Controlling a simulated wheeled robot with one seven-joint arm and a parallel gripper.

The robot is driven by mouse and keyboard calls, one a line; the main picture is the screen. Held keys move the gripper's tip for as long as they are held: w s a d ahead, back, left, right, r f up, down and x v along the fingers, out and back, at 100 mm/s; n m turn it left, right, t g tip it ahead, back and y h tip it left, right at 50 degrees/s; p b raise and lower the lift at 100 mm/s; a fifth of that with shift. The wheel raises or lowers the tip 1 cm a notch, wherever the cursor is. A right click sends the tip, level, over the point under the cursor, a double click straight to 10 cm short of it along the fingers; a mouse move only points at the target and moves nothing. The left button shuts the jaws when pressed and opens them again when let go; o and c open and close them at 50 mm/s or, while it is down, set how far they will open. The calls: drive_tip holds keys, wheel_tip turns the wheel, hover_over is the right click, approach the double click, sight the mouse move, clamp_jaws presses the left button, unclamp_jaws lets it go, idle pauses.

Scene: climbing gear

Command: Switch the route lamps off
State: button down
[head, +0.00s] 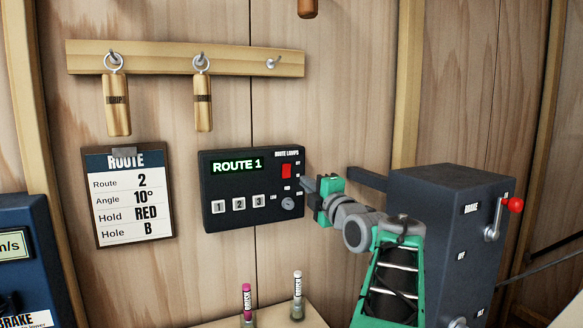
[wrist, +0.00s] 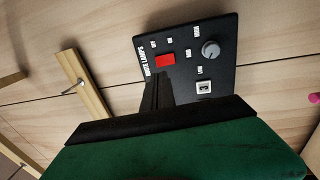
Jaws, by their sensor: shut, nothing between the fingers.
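The black route lamps box (head: 228,185) is fixed to the wooden wall. Its display (head: 237,165) glows green and reads ROUTE 1. A red rocker switch (head: 286,171) sits at its upper right, under the ROUTE LAMPS label, with a grey knob (head: 288,203) below. In the wrist view the red switch (wrist: 166,59) and knob (wrist: 210,49) show clearly. My gripper (head: 306,184) is shut and empty at the box's right side. In the wrist view my fingertips (wrist: 159,80) appear just beside the red switch; I cannot tell whether they touch it. Which way the switch is tipped is unclear.
White buttons (head: 238,204) numbered 1, 2 and 3 line the box's lower part. A route card (head: 128,195) hangs left. A wooden rail (head: 160,59) with hanging grips is above. A dark box with a red-tipped lever (head: 515,205) stands right; two marker pens (head: 297,290) stand below.

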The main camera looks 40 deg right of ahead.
sight(288, 168)
drive_tip(key=p+x, duration=0.4)
drive_tip(key=x, duration=0.4)
drive_tip(key=shift+w+d+r, duration=0.1)
drive_tip(key=shift+w+r, duration=0.05)
drive_tip(key=shift+w, duration=0.25)
drive_tip(key=shift+w+d, duration=0.2)
drive_tip(key=shift+w, duration=0.3)
